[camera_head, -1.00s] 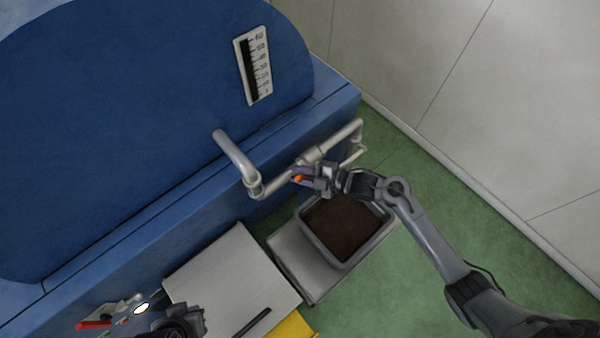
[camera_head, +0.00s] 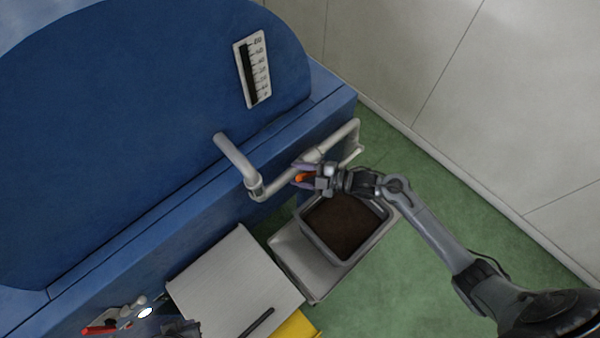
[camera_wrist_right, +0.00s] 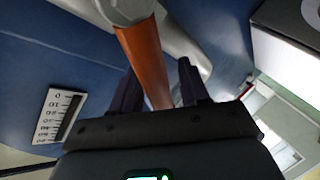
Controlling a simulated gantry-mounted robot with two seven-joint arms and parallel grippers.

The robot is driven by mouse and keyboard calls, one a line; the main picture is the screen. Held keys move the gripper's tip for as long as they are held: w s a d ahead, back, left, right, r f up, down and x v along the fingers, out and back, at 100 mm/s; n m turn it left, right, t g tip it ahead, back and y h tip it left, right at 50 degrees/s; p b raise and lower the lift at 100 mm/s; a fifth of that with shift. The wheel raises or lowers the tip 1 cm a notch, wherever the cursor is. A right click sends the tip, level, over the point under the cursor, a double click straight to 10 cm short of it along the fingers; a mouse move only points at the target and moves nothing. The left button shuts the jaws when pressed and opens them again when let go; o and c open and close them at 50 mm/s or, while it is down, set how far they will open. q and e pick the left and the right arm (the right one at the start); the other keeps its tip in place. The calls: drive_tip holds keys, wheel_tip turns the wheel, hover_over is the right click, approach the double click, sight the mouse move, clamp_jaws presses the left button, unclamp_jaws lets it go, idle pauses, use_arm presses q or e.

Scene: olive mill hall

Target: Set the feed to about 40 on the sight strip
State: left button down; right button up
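The sight strip (camera_head: 253,69) is a white scale on the blue machine, with a dark column along most of its length. It also shows in the right wrist view (camera_wrist_right: 57,117). I cannot read the exact level. A grey bent rod (camera_head: 237,163) crosses the machine's front, and an orange handle (camera_wrist_right: 146,62) sits on it. My right gripper (camera_head: 302,177) is at the handle. Its two dark fingers stand apart on either side, with a small gap showing at one finger. My left gripper (camera_head: 184,329) is partly cut off at the bottom edge.
A tray of dark brown material (camera_head: 344,226) sits below my right gripper. A light grey table (camera_head: 225,285) and red-handled clutter (camera_head: 99,329) lie lower left. Green floor (camera_head: 420,240) is open at right, by the pale wall (camera_head: 465,90).

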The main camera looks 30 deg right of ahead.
drive_tip(key=shift+d, duration=0.1)
drive_tip(key=b+v, duration=0.1)
drive_tip(key=v, duration=0.9)
drive_tip(key=shift+s+d+b, duration=0.2)
drive_tip(key=shift+s+b, duration=0.05)
drive_tip(key=shift+b, duration=0.1)
drive_tip(key=shift+r, duration=0.1)
drive_tip(key=s+a+r+m+t+h+p, duration=0.1)
drive_tip(key=s+a+r+m+h+p, duration=0.5)
drive_tip(key=a+r+p, duration=0.4)
drive_tip(key=s+d+m+g+h, duration=0.4)
drive_tip(key=s+m+g, duration=0.4)
drive_tip(key=s+m, duration=0.2)
drive_tip(key=shift+s+d+f+m+h+p, duration=0.3)
drive_tip(key=shift+s+d+f, duration=0.05)
drive_tip(key=shift+d+f, duration=0.2)
